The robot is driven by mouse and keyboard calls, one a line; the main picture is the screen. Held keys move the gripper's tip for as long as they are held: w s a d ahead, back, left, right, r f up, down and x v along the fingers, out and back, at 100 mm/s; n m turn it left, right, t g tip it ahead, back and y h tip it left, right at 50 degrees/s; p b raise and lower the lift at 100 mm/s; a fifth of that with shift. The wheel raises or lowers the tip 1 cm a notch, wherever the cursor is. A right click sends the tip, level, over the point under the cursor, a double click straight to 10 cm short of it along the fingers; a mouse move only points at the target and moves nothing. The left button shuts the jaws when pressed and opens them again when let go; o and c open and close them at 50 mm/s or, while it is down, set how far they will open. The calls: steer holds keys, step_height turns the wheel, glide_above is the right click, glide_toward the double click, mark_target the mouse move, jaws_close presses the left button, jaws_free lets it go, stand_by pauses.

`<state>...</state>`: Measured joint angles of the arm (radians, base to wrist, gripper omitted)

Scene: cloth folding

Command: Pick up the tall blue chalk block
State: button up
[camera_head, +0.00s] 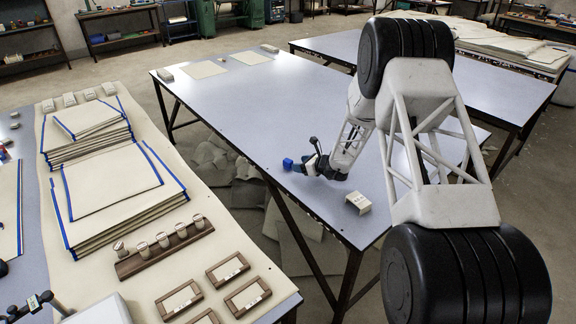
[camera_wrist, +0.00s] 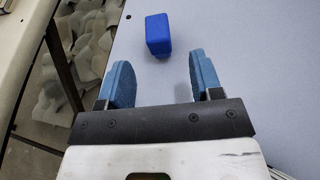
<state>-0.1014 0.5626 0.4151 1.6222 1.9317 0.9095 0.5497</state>
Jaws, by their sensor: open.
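The blue chalk block (camera_head: 288,164) is near the left edge of the grey-blue table (camera_head: 250,110). In the wrist view the block (camera_wrist: 158,35) stands upright, just beyond my fingertips and roughly between their lines. My gripper (camera_head: 300,164) is low over the table, right beside the block in the head view. In the wrist view my gripper (camera_wrist: 160,78) has its two blue fingers wide apart with nothing between them. The block's underside is hidden.
A small pale block (camera_head: 358,203) lies on the table at the front right. Pale flat sheets (camera_head: 204,70) lie at the table's far end. The table's left edge is close to the block, with a gap to the bench (camera_head: 200,262) holding cloth stacks (camera_head: 110,190).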

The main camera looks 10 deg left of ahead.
mark_target(288, 164)
steer(key=shift+x, duration=1.2)
steer(key=shift+a+f, duration=0.1)
steer(key=shift+a, duration=0.05)
steer(key=shift+x, duration=2.45)
steer(key=shift+c, duration=0.2)
steer(key=c, duration=1)
